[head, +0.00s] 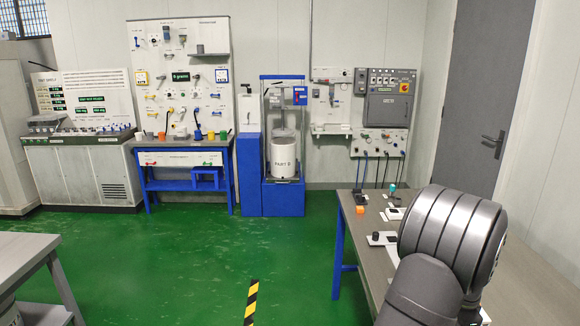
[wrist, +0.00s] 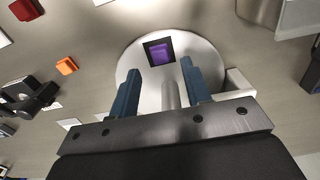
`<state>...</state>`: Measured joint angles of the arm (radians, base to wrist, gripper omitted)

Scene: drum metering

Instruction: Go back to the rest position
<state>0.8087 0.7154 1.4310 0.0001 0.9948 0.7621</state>
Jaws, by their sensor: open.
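My gripper (wrist: 158,90) shows in the wrist view with its two blue-grey fingers apart and nothing held between them. Beyond the fingertips is a round pale disc (wrist: 205,55) with a dark-framed purple square (wrist: 159,51) on it. A grey cylindrical part (wrist: 170,95) shows between the fingers; I cannot tell what it belongs to. In the head view my arm covers the right front of the workbench (head: 352,222), and my gripper is hidden there.
On the workbench in the wrist view lie an orange block (wrist: 67,65), a red block (wrist: 24,9) and a black device (wrist: 30,100). The head view shows a white drum (head: 284,160) in a blue-framed press at the back. The green floor (head: 180,260) is open in the middle.

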